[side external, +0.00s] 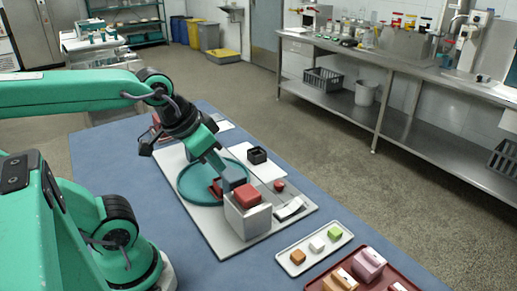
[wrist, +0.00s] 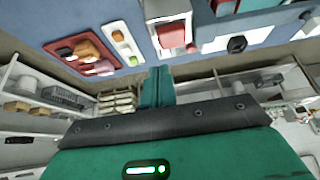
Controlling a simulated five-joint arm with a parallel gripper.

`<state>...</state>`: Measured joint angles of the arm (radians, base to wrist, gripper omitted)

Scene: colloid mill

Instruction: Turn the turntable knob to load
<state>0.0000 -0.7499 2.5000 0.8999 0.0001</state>
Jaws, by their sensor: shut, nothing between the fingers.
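The teal round turntable (side external: 187,184) lies flat on a light grey base plate (side external: 215,238). My gripper (side external: 234,182) is shut and empty, pointing down over the turntable's right side, just behind a grey box (side external: 247,219) with a red block on top (side external: 247,196). I cannot tell whether the fingertips touch anything. A small red knob-like part (side external: 279,186) and a black square part (side external: 257,155) sit right of the turntable; I cannot tell which is the turntable knob. In the wrist view my shut fingers (wrist: 158,85) show below the red block (wrist: 172,35).
A white tray (side external: 283,262) with small coloured blocks and a red tray (side external: 336,274) with several pieces lie at the front right of the blue table (side external: 105,160). A dark-edged white plate (side external: 290,208) lies by the base's right edge. The table's left side is clear.

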